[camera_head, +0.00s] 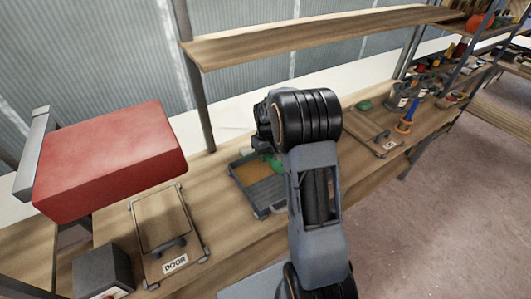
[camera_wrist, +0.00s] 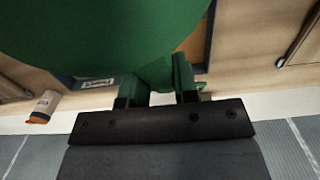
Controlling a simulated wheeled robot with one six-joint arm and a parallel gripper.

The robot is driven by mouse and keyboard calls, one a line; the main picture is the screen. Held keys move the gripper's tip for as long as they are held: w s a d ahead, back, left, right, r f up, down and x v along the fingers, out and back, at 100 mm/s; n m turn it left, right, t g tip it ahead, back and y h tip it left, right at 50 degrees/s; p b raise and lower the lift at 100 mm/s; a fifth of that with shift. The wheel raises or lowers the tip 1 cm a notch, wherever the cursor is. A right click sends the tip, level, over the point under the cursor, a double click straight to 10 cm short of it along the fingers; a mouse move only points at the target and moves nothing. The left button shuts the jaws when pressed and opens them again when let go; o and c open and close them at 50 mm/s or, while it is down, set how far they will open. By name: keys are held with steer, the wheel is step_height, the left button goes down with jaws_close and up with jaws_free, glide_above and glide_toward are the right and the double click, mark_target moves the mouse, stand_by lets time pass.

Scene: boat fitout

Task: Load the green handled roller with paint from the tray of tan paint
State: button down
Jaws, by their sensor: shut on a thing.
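The tray of tan paint (camera_head: 252,172) lies on the wooden bench in the head view, its right part hidden by my arm. Green of the roller (camera_head: 273,162) shows over the tray, beside my wrist. In the wrist view my gripper (camera_wrist: 162,90) is shut on the green handled roller (camera_wrist: 100,35), whose green body fills much of the top of the picture. A strip of tan paint (camera_wrist: 192,45) and the dark tray edge show behind it. The roller's sleeve is not clearly visible, so I cannot tell whether it touches the paint.
A large red box (camera_head: 110,160) stands at the left, above a wooden panel labelled DOOR (camera_head: 168,225). A grey box (camera_head: 102,268) sits at the front left. Another panel (camera_head: 372,130) and several bottles and tools lie right of my arm. A shelf (camera_head: 310,36) overhangs the bench.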

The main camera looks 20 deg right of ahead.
step_height(320, 180, down, 11)
steer(key=b, duration=0.7)
steer(key=shift+r, duration=0.1)
steer(key=shift+f+b, duration=0.6)
steer(key=shift+f, duration=0.05)
stand_by(0.9)
steer(key=shift+a, duration=0.1)
steer(key=shift+r+p, duration=3.05)
steer(key=shift+r, duration=1.55)
steer(key=shift+f, duration=0.1)
